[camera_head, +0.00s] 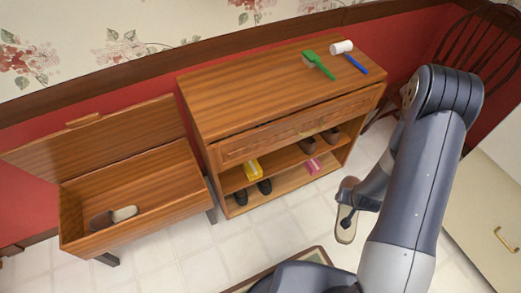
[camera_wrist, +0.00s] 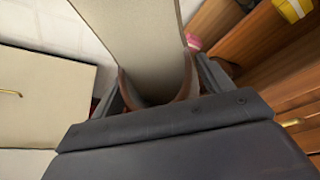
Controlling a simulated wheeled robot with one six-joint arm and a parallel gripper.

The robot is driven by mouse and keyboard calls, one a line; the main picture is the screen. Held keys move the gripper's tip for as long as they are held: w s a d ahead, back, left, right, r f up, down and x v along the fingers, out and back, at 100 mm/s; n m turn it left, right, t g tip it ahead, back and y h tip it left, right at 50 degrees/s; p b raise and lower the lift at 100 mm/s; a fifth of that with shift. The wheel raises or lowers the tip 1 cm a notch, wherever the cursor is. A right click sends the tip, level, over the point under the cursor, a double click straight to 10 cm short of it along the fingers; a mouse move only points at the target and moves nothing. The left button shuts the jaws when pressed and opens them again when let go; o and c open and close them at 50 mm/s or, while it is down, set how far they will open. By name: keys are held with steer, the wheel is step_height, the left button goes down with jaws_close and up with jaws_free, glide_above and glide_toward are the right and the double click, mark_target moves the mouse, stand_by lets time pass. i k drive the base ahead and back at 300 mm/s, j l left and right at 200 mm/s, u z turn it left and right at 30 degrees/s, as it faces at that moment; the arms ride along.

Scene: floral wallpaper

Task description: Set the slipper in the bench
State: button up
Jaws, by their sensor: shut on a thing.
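My gripper (camera_head: 348,210) is shut on a slipper (camera_head: 345,234) with a beige sole, held in the air to the right of the shoe cabinet. In the wrist view my gripper (camera_wrist: 160,92) has the slipper (camera_wrist: 148,45) between its fingers, the pale sole filling the upper middle and a brown edge near the fingers. The wooden bench (camera_head: 150,205) stands at the far left in the head view, its lid (camera_head: 100,135) raised. Another slipper (camera_head: 113,216), brown and beige, lies inside the bench. My gripper is well to the right of the bench.
The wooden shoe cabinet (camera_head: 235,100) stands between the bench and my gripper. Its shelves hold black shoes (camera_head: 252,192), brown shoes, a yellow item (camera_head: 253,168) and a pink item (camera_head: 312,165).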

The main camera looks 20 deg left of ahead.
mark_target(173, 196)
steer(key=k+j, duration=0.15)
steer(key=j, duration=0.25)
steer(key=k+j, duration=0.15)
steer(key=j, duration=0.25)
steer(key=k+j+z, duration=0.1)
steer(key=j, duration=0.3)
steer(key=k+j, duration=0.25)
steer(key=j, duration=0.15)
steer(key=k+j, duration=0.15)
steer(key=j, duration=0.25)
steer(key=k+j+z, duration=0.1)
steer(key=j, duration=0.3)
steer(key=k+j, duration=0.25)
steer(key=j, duration=0.15)
